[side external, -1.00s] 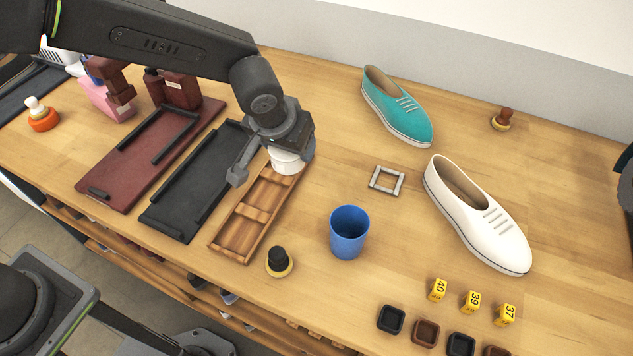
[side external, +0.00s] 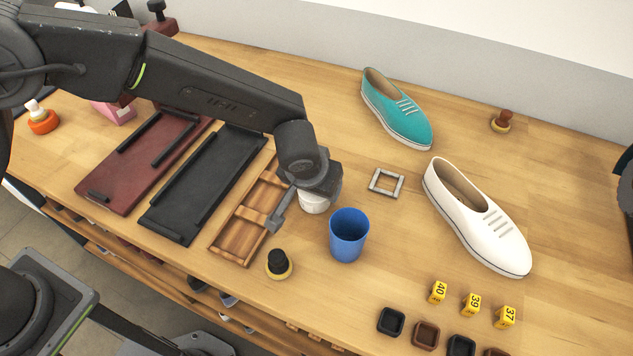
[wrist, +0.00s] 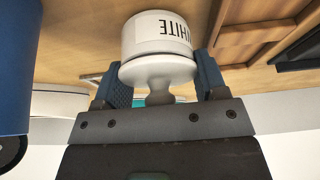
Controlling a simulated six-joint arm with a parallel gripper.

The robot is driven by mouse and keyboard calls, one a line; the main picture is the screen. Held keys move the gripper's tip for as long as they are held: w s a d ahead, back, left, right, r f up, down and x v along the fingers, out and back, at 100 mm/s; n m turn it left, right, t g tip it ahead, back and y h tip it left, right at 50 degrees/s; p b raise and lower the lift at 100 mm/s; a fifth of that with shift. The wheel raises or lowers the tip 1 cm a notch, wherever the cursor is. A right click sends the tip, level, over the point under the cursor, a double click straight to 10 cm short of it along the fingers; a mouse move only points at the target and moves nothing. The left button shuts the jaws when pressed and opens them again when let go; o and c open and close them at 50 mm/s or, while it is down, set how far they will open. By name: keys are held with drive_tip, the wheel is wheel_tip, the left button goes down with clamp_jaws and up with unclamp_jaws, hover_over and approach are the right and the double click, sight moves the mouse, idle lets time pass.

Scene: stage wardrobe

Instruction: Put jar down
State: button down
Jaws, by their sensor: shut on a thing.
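A small white jar (side external: 314,205) is held under my gripper (side external: 304,202), between the wooden divided tray and the blue cup. The wrist view shows the jar (wrist: 157,38) with a "WHITE" label and a knobbed top. My gripper (wrist: 160,78) is shut on the jar, with one blue-padded finger on each side. I cannot tell whether the jar's base touches the table. A grey square frame (side external: 371,184) lies on the table to the right of the jar.
A blue cup (side external: 348,238) stands close by at the lower right. The wooden tray (side external: 236,243) lies to the left, and a black-knobbed round pot (side external: 279,265) is in front. A teal shoe (side external: 398,112) and a white shoe (side external: 470,215) lie farther right. Bare wood surrounds the square frame.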

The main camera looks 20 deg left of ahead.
drive_tip(key=shift+c, duration=0.8)
unclamp_jaws()
drive_tip(key=shift+f, duration=0.1)
drive_tip(key=v, duration=1.2)
drive_tip(key=shift+a, duration=0.1)
